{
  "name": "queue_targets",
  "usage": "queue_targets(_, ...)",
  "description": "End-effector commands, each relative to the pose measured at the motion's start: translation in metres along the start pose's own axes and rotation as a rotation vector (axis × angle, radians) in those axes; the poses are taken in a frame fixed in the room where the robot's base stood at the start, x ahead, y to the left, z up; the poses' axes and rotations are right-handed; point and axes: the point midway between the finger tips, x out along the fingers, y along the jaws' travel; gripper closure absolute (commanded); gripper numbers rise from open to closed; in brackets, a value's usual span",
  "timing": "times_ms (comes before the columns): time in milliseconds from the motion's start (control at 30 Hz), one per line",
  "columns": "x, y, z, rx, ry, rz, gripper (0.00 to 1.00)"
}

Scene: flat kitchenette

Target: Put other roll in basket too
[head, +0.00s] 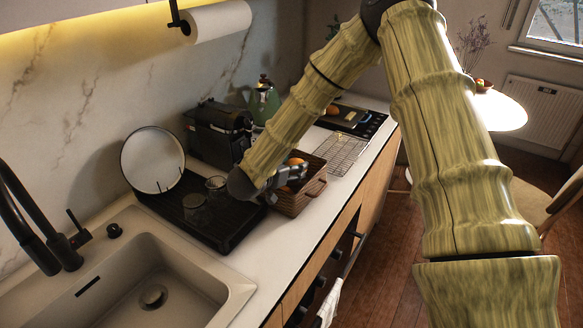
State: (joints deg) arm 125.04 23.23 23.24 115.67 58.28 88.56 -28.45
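A brown wicker basket (310,197) stands on the counter. A round orange-brown item that looks like a roll (296,161) shows at the basket's far side. My gripper (290,177) is at the basket's left side, with its fingers over the rim. The arm's wrist and the fingers hide part of the basket's inside. Whether the fingers are apart or closed on something is too small to tell. Another orange-brown round item (333,110) lies farther back by the hob.
A black drying tray (230,238) with glasses (195,209) and a white plate (152,160) lies left of the basket. A wire rack (341,153) lies behind it. A black coffee machine (217,134) and green kettle (263,102) stand along the wall. The sink (150,265) is in front.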

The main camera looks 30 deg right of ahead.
Motion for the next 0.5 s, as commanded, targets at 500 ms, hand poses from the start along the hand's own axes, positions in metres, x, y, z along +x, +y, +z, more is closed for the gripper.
queue_targets(500,0.0046,0.0002,0.0117,0.0,0.0,-0.001,0.69)
